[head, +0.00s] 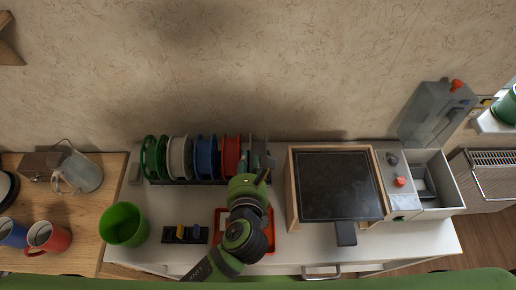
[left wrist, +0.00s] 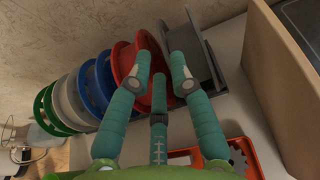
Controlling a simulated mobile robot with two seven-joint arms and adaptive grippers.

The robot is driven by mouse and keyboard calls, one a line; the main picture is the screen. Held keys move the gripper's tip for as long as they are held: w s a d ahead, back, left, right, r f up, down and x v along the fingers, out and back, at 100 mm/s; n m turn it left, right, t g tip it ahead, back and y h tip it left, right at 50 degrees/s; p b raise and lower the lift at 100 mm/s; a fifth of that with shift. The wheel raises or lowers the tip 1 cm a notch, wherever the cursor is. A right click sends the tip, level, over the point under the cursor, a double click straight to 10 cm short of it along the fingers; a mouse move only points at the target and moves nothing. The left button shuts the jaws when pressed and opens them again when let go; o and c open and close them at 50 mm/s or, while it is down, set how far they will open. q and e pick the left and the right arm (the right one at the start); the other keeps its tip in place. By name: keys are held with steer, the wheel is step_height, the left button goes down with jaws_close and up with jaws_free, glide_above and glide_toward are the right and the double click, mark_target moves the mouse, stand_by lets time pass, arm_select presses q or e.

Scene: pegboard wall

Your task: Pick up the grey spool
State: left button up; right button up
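The light grey spool (head: 180,157) stands upright in a row of spools on the counter, between the green and blue spools in the head view. It also shows in the left wrist view (left wrist: 73,104), left of the blue spool. My left gripper (head: 262,168) is at the right end of the row, away from the light grey spool. In the left wrist view its fingers (left wrist: 160,68) are spread with nothing held. One finger overlaps the red spool (left wrist: 132,62) in the picture; I cannot tell whether they touch. My right gripper is not in view.
The blue spool (head: 206,156) and green spool (head: 150,158) flank the light grey one. A dark grey upright piece (left wrist: 196,50) is right of the red spool. A green cup (head: 123,224) is at front left.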

arm_select(q)
steer(key=p+x, duration=0.1)
steer(key=x, duration=0.8)
steer(key=shift+w, duration=0.4)
steer(key=shift+d+r, duration=0.1)
jaws_close()
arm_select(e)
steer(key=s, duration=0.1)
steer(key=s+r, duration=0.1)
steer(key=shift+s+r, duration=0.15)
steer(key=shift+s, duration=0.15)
